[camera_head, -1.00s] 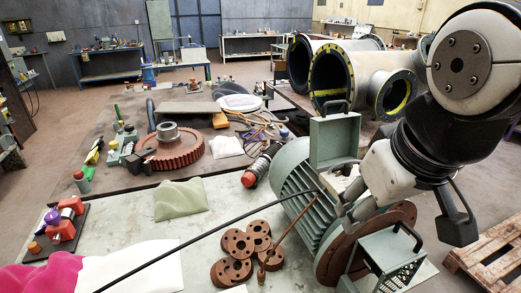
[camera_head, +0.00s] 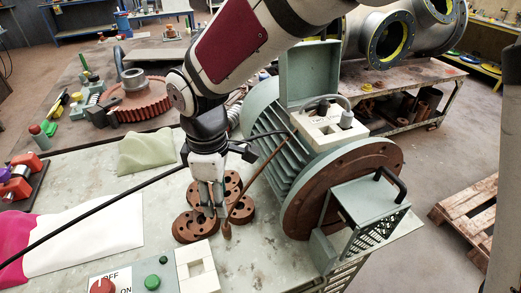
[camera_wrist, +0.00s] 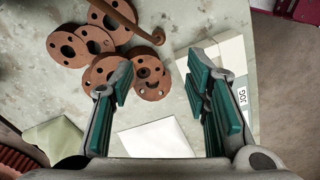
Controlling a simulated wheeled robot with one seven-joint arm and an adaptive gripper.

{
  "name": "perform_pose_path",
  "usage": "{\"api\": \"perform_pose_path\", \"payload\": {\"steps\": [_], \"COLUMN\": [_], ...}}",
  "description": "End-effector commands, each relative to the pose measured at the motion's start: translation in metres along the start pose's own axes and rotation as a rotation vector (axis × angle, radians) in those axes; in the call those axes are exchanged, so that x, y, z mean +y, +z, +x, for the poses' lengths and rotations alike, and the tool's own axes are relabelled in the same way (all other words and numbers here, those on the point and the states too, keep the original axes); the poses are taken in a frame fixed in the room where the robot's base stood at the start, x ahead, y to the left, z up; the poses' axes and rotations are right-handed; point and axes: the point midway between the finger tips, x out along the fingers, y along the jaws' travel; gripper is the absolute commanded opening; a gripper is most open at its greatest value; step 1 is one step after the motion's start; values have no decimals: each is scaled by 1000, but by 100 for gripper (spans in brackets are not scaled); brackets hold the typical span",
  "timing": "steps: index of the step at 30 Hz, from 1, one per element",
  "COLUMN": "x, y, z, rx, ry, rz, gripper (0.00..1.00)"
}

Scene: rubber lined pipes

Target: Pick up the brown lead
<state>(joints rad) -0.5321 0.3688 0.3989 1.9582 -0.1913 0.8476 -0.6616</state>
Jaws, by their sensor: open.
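The brown lead (camera_head: 264,168) is a thin, stiff-looking brown line. It slants down from the grey-green motor (camera_head: 262,108) to the rusty flanged discs (camera_head: 187,228) on the bench, ending in a thicker tip. In the wrist view the lead (camera_wrist: 122,20) lies at the top, beyond the fingertips, its tip by the discs. My gripper (camera_head: 212,208) points down over the discs, just left of the lead's lower end. In the wrist view my gripper (camera_wrist: 160,78) has its green-padded fingers wide apart with nothing between them. Whether a finger touches a disc is unclear.
A white cut-out block (camera_head: 197,268) and a switch panel (camera_head: 130,277) stand in front.

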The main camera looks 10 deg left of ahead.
Motion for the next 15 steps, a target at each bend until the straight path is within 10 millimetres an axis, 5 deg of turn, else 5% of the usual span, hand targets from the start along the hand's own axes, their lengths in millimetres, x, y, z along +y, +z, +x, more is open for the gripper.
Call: {"api": "perform_pose_path", "payload": {"steps": [15], "x": [-2], "y": [-2], "z": [78], "rx": [-2], "ry": [-7], "rz": [-11], "gripper": [43]}}
